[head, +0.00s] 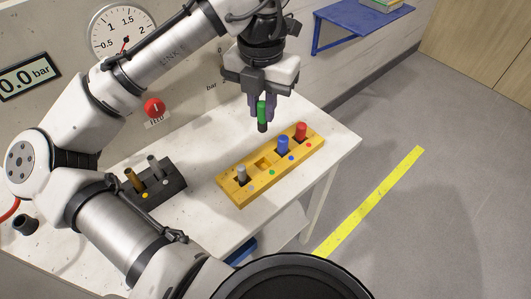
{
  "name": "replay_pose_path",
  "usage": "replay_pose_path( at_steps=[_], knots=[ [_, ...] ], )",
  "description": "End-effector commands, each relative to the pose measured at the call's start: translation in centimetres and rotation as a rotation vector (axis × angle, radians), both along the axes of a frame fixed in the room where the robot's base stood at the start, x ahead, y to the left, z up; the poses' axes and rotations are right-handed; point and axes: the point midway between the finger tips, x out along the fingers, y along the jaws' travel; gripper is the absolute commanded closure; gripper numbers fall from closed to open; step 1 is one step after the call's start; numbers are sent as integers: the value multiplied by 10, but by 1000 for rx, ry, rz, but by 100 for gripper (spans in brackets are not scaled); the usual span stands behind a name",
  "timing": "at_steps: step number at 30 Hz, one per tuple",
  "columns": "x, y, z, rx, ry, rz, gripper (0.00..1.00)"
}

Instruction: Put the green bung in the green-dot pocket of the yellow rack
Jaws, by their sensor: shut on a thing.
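The green bung (262,112), with a dark lower end, hangs upright in my gripper (262,104). The gripper is shut on its upper part and holds it above the far side of the yellow rack (238,199), apart from it. The rack lies on the white bench. The green dot (272,172) marks its front beside an empty square pocket (263,163). A grey bung (241,174) stands in the pocket to the left. A blue bung (283,145) and a red bung (301,131) stand in pockets to the right.
A dark block (165,203) with a brown-gold peg (133,180) and a grey peg (153,165) stands left of the rack. A gauge (124,32) and a red knob (154,107) are on the back panel. The bench (338,142) is bare right of the rack.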

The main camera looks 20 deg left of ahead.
Motion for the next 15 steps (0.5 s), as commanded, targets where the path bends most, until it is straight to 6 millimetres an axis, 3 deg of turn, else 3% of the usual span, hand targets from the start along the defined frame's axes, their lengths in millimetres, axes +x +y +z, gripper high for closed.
replay_pose_path(
  at_steps=[9, 15],
  knots=[
    [-1, 0, -79, 1, 3, 1, 100],
    [0, 0, -101, 1, 0, 1, 100]
  ],
)
